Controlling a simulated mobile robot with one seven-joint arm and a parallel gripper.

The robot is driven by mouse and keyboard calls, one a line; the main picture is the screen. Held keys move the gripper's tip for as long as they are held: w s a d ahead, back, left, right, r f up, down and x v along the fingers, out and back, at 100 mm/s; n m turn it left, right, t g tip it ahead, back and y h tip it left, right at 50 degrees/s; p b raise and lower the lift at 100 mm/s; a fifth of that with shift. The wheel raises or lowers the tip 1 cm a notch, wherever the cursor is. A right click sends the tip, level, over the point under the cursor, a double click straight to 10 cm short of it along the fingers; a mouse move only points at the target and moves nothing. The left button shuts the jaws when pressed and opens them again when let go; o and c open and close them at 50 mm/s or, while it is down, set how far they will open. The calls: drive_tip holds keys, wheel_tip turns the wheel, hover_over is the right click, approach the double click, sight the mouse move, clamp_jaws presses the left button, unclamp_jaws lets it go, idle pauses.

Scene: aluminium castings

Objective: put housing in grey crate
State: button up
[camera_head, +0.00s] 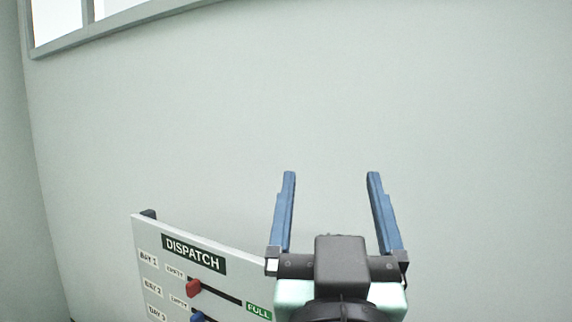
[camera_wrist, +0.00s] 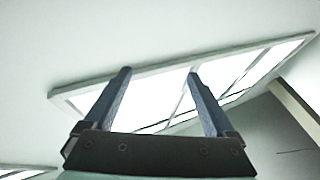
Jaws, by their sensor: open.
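My gripper (camera_head: 331,176) is raised in front of a plain wall in the head view, its two blue fingers spread apart with nothing between them. In the wrist view my gripper (camera_wrist: 158,72) also shows open and empty, against a bright window and pale surfaces. Neither the housing nor the grey crate is in view.
A white DISPATCH board (camera_head: 205,262) stands at the lower left of the head view, close to my gripper. It carries a red slider (camera_head: 194,289) and a blue slider (camera_head: 197,317). A pale wall (camera_head: 450,110) fills the background. A window (camera_wrist: 180,90) shows in the wrist view.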

drive_tip(key=s+a+r+t+y, duration=0.1)
drive_tip(key=s+a+r+t, duration=0.1)
drive_tip(key=s+r, duration=0.2)
drive_tip(key=s+a+r+n+t+y, duration=0.1)
drive_tip(key=s+a+r+t, duration=0.1)
drive_tip(key=r, duration=0.4)
drive_tip(key=shift+s+a+t, duration=0.4)
drive_tip(key=shift+s, duration=0.5)
